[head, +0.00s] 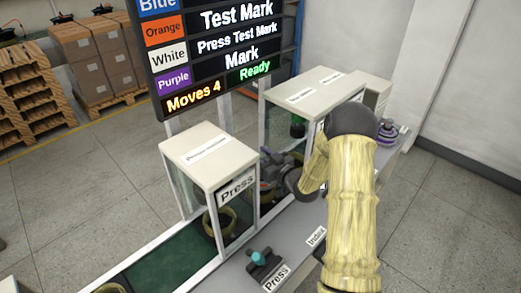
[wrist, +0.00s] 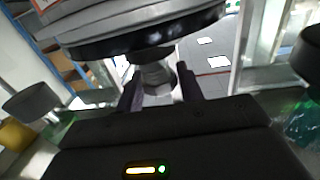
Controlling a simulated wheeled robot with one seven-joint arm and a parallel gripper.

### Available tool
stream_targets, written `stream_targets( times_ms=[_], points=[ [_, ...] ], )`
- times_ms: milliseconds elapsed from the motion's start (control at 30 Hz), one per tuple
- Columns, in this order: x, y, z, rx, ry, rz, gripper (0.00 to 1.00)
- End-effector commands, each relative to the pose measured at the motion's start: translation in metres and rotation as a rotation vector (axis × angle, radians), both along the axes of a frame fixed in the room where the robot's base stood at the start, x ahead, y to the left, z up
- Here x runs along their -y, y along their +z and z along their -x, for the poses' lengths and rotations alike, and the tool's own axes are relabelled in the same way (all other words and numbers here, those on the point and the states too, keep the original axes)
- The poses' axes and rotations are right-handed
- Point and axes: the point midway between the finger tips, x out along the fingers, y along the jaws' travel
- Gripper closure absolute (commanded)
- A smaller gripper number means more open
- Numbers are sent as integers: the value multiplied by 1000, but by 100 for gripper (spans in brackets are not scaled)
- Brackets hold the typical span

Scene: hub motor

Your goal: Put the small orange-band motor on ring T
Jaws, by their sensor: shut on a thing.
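My gripper (wrist: 160,92) is shut on the short stem of a grey, disc-shaped motor (wrist: 140,22) with a dark underside. The motor fills the top of the wrist view, and its band colour cannot be told there. In the head view my gripper (head: 270,172) is just right of the cabinet marked Press, partly hidden by my arm; the motor is hard to make out. A yellowish ring (head: 229,222) stands inside the Press cabinet. Another ring (head: 110,288) is cut off at the bottom left. No letter T is legible on either.
The Press cabinet (head: 208,152) and a second cabinet (head: 310,92) stand along the line. A purple-banded motor (head: 388,134) sits at the right end. A teal-topped press control (head: 260,260) is on the front ledge. The green belt (head: 170,258) left of Press is bare.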

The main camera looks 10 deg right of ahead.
Motion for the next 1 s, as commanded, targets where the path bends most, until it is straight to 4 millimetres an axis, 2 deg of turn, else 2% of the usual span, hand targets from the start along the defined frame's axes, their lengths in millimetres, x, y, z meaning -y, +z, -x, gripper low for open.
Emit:
stream_targets(
  times_ms=[333,700,1000],
  points=[
    [0,1,-1,8,1,-1,100],
    [0,-35,-1,6,1,-1,100],
    [0,-39,-1,10,1,-1,100]
  ],
)
